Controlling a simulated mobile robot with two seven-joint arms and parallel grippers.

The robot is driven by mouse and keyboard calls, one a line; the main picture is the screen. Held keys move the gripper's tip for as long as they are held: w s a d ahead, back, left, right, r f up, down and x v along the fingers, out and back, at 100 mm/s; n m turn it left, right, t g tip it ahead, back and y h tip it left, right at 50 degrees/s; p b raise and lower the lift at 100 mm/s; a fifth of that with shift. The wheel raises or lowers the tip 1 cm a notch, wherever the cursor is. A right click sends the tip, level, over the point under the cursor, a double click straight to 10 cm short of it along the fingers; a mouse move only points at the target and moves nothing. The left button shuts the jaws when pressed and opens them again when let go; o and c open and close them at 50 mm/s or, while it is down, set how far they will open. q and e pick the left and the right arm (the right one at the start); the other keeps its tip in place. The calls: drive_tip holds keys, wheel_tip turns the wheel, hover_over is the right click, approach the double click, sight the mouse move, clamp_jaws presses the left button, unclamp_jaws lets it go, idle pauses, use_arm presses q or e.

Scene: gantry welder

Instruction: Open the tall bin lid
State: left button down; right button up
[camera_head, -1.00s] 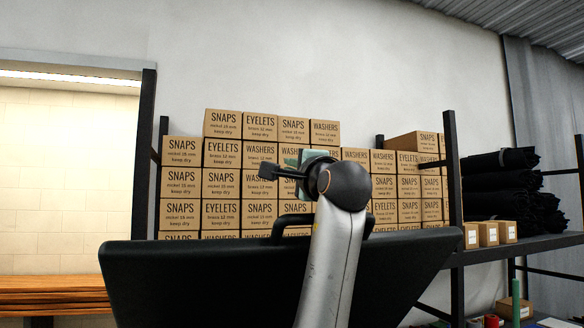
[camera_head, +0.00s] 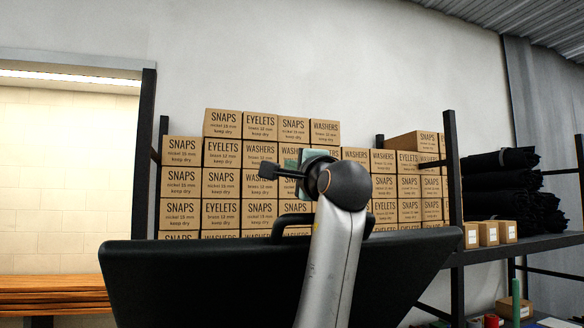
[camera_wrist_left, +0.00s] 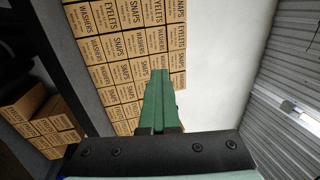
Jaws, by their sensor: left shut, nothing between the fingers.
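The tall bin's lid (camera_head: 200,285) appears as a large black panel standing up and tilted across the bottom of the head view, with a black handle (camera_head: 284,225) at its top edge. The bin's body is hidden below the frame. My left arm rises in front of the lid. My left gripper (camera_head: 291,160) is above the handle, apart from it, and points away towards the wall. In the left wrist view its green fingers (camera_wrist_left: 159,85) are together with nothing between them. The lid does not clearly show there. My right gripper is not in view.
Stacked cartons (camera_head: 220,183) fill a shelf behind the lid. Black rolls (camera_head: 500,160) and small boxes (camera_head: 488,233) lie on the shelf at right. A lit opening with orange boards (camera_head: 50,295) is at left. The air above the lid is free.

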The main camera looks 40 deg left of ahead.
use_arm(q)
drive_tip(key=c, duration=1.5)
unclamp_jaws()
drive_tip(key=shift+c, duration=0.2)
drive_tip(key=o, duration=0.5)
drive_tip(key=shift+c, duration=0.2)
